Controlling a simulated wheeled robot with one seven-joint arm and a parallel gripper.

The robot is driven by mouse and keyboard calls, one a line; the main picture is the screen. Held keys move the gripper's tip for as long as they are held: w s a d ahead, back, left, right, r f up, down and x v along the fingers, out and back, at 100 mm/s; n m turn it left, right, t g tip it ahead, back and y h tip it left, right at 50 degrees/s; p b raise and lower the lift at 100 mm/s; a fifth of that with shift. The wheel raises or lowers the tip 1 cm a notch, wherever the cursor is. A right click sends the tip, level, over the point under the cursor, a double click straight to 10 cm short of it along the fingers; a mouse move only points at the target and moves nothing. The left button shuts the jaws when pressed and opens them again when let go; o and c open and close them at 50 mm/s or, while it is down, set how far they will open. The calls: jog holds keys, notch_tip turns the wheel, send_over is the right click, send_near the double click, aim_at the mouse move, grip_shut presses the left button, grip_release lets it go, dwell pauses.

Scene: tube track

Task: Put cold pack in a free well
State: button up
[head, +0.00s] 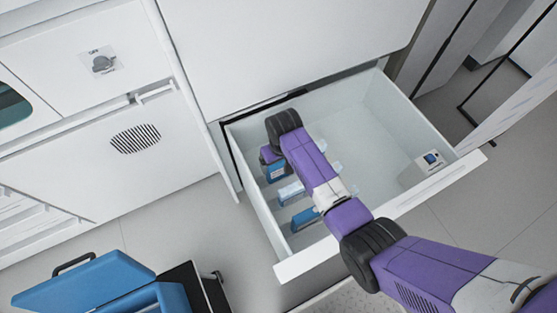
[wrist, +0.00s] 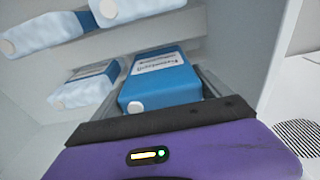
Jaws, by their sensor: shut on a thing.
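A blue cold pack with a white label (wrist: 160,82) sits between the fingers of my gripper in the wrist view. My gripper (head: 273,163) is shut on this pack inside the open drawer, near its left wall. The held pack (head: 278,173) shows blue just below the gripper in the head view. Other packs lie beside it, including a frosty white and blue one (head: 291,192) and a blue one (head: 304,218). No free well can be made out; the inside of the blue cooler box (head: 85,280) is hidden by its lid.
The white drawer (head: 375,200) is pulled out, with its walls around my gripper and its right side mostly clear. A pale perforated surface (head: 345,300) shows at the bottom edge. The cabinet front (head: 285,50) rises behind.

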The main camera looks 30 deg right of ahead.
jog(key=shift+f, duration=0.1)
dwell(0.3)
jog(key=shift+w+f+b, duration=0.1)
jog(key=shift+f+b, duration=0.9)
jog(key=shift+f, duration=0.35)
jog(key=shift+f, duration=0.15)
jog(key=shift+f, duration=0.25)
jog(key=o, duration=1.4)
jog(key=shift+c, duration=0.2)
jog(key=r, duration=0.5)
jog(key=s+r+p, duration=0.1)
jog(key=r, duration=0.1)
jog(key=shift+r, duration=0.35)
